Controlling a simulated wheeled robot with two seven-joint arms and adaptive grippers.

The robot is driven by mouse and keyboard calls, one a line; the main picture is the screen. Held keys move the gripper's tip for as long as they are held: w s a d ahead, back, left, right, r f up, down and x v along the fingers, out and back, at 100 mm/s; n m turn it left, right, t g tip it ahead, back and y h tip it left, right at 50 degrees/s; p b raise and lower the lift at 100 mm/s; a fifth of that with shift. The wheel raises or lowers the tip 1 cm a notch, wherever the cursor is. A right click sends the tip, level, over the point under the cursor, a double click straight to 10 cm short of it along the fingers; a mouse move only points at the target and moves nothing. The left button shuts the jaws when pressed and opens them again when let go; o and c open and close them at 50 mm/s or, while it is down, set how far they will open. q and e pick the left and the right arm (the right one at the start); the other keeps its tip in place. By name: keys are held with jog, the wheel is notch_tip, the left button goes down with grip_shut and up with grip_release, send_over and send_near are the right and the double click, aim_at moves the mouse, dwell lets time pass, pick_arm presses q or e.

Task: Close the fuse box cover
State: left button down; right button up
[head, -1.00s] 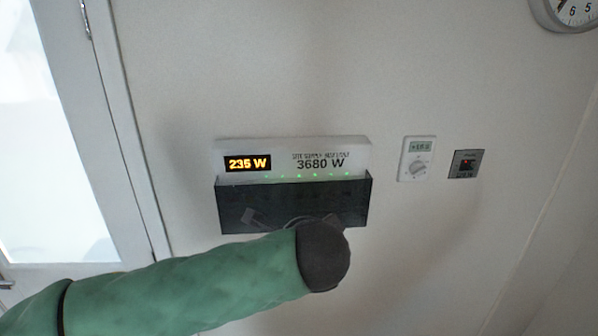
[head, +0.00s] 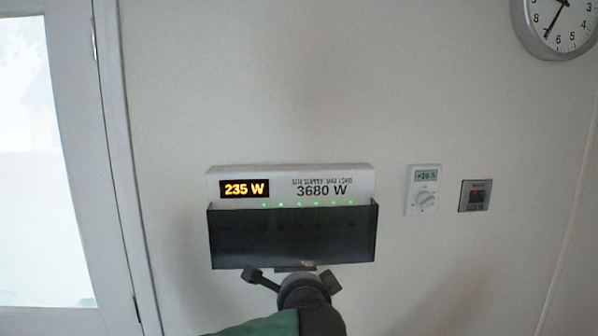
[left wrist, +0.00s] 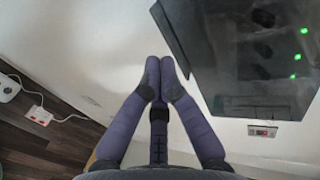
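The fuse box (head: 290,184) is a white unit on the wall with an orange "235 W" display and a row of green lights. Its dark, see-through cover (head: 292,235) spans the lower front; how far it stands off the box is hard to tell. In the left wrist view the cover (left wrist: 215,55) is at upper right, with green lights beside or through it. My left gripper (head: 295,269) is just below the cover's lower edge in the head view. In the left wrist view its fingers (left wrist: 159,65) meet at the tips, empty, left of the cover. My right gripper is not seen.
A thermostat (head: 424,190) and a small dark panel (head: 474,196) are on the wall to the right. A clock (head: 556,25) hangs at upper right. A white-framed door (head: 110,150) is at left. The wall above the box is bare.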

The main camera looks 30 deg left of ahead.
pick_arm(q)
jog(key=shift+w+a+f+b, duration=0.3)
jog(key=shift+w+f, duration=0.1)
jog(key=shift+w, duration=0.1)
dwell(0.4)
